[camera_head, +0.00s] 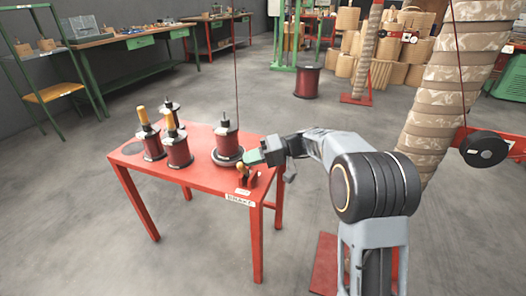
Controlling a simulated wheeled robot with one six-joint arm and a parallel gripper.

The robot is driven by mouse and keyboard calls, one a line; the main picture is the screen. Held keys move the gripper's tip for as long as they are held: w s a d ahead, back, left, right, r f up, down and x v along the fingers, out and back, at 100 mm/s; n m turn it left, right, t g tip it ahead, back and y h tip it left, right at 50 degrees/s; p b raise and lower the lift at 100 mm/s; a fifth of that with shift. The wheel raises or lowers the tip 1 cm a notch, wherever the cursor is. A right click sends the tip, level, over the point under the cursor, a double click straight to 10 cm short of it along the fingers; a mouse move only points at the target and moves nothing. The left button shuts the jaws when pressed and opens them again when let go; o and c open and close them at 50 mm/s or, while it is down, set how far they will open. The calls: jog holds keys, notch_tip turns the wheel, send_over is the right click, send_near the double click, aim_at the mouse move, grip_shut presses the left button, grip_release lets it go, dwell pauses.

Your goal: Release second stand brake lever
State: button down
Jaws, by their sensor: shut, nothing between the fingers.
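A red table (208,180) stands left of centre, with a white label (240,200) on its front edge. On its right end is a small lever-like part (243,174) in dark red and yellow, which I take to be the brake lever; my gripper partly hides it. My gripper (258,157) is shut at the table's right edge, right above and beside this part. I cannot tell whether they touch. A dark red spool (227,141) stands on a round base just left of the gripper, with a thin dark red strand rising from it.
Several other spools (179,150), some with yellow tops, stand on the table's left part. Tall wrapped coils (455,85) stand on red bases at the right. Workbenches (130,45) line the back left. The grey floor (80,220) is clear in front and at left.

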jog(key=shift+s+f, duration=0.1)
jog(key=shift+s, duration=0.05)
jog(key=p+v, duration=0.2)
jog(key=v, duration=0.8)
jog(key=shift+r+p, duration=0.25)
jog(key=shift+p, duration=0.1)
jog(key=s+d+r+m+t+h+p, duration=0.3)
jog(key=s+r+h+p, duration=0.4)
jog(key=s+r+p, duration=0.4)
jog(key=s+d+r+m+t+h+p, duration=0.2)
jog(key=s+r+h+p, duration=0.6)
jog(key=r+p, duration=0.8)
jog(key=s+d+m+p, duration=0.1)
jog(key=s+d+p, duration=0.1)
jog(key=p, duration=0.5)
jog(key=shift+s+d+r+t, duration=0.3)
jog(key=shift+s+r+t, duration=0.1)
jog(key=shift+s, duration=0.45)
